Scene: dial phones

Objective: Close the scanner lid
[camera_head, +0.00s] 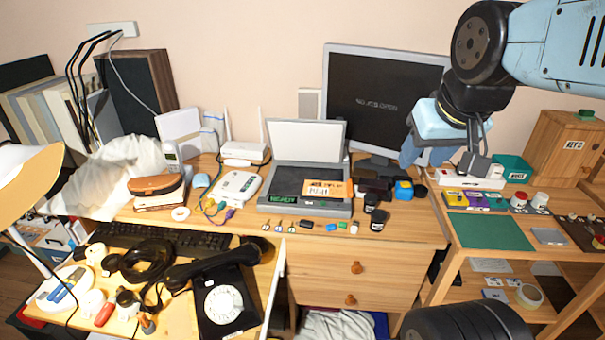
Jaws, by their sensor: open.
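The scanner (264,206) stands on the wooden desk with its dark glass bed facing up. Its lid (305,140) is raised nearly upright at the back edge, pale inner face toward me. An orange printed card (325,189) lies on the bed toward its right side. A green READY label shows on the front of the scanner. My gripper (427,152) hangs in the air to the right of the scanner, in front of the monitor's right edge. It is open, apart from the lid, and I see nothing held in it.
The monitor (375,95) stands behind and right of the lid. A white box (236,186) sits close on the left. Small items line the desk's front edge. A rotary phone (222,300) is nearer.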

